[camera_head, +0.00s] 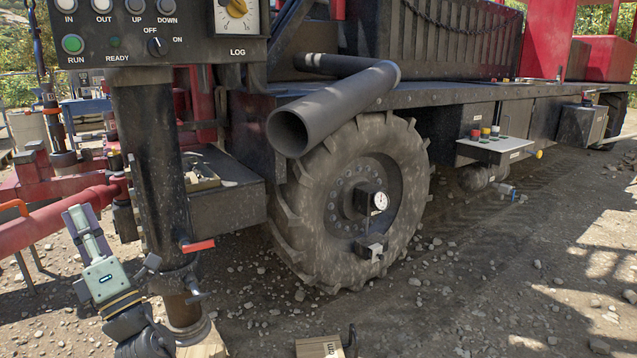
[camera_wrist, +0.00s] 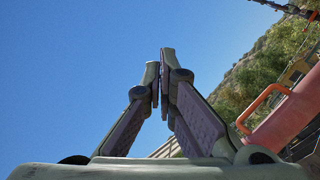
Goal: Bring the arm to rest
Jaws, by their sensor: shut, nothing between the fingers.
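My gripper (camera_head: 76,212) is at the lower left of the head view, with its fingers pointing up. It stands to the left of the dark upright post (camera_head: 147,160) and in front of the red pipe (camera_head: 65,222). In the wrist view the fingertips of my gripper (camera_wrist: 163,68) come together against open sky, with nothing between them. The arm behind the gripper is mostly out of the frame.
A control panel (camera_head: 130,48) tops the post, and a red-handled valve (camera_head: 198,246) sits lower on it. A truck with a big wheel (camera_head: 360,200) and a grey pipe (camera_head: 335,105) stands behind. Gravel ground (camera_head: 480,280) is open at right. The wrist view shows an orange handle (camera_wrist: 262,108).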

